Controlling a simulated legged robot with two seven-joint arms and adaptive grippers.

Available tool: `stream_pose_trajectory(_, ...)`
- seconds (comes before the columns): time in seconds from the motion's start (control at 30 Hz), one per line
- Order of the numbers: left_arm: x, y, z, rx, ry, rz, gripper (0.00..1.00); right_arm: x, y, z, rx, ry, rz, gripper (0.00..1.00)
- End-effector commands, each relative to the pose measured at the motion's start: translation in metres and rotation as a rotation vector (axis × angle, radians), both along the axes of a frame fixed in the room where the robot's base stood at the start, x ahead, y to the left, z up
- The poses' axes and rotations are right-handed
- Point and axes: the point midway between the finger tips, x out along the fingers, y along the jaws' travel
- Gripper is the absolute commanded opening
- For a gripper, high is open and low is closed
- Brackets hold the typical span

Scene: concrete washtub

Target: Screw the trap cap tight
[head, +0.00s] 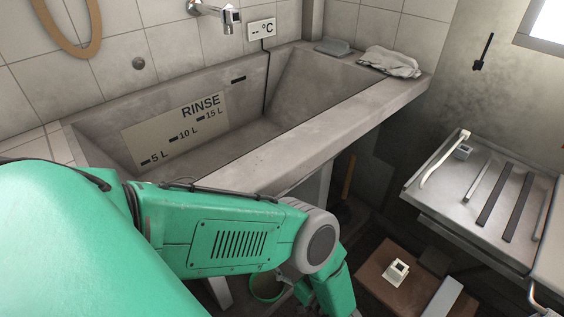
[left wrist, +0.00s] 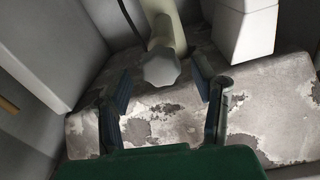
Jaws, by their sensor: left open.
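The trap cap (left wrist: 162,68) is a pale grey, lobed knob at the lower end of a cream trap pipe (left wrist: 163,22) in the left wrist view. My left gripper (left wrist: 160,72) is open, with one dark finger on each side of the cap in the picture. A gap shows between each finger and the cap; the depth between them is hard to tell. In the head view my left arm reaches down in front of the concrete washtub (head: 290,172), and its fingers and the trap are hidden. My right gripper is in neither view.
A white post (left wrist: 244,32) stands close right of the trap. Below is a patchy grey surface (left wrist: 170,118). A green bucket (head: 266,288) is on the floor beside my arm. A metal side table (head: 440,205) with strips and a brown board (head: 375,265) are at right.

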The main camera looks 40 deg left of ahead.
Motion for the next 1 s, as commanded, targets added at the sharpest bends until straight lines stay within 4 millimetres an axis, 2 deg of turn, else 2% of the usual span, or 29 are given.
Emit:
stream_pose_trajectory(0.43,-0.004,-0.043,-0.001,0.000,0.000,-0.001,0.53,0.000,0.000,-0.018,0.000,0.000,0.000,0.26)
stream_pose_trajectory(1.0,-0.004,-0.046,0.000,0.000,0.000,0.000,0.53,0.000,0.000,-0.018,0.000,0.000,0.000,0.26)
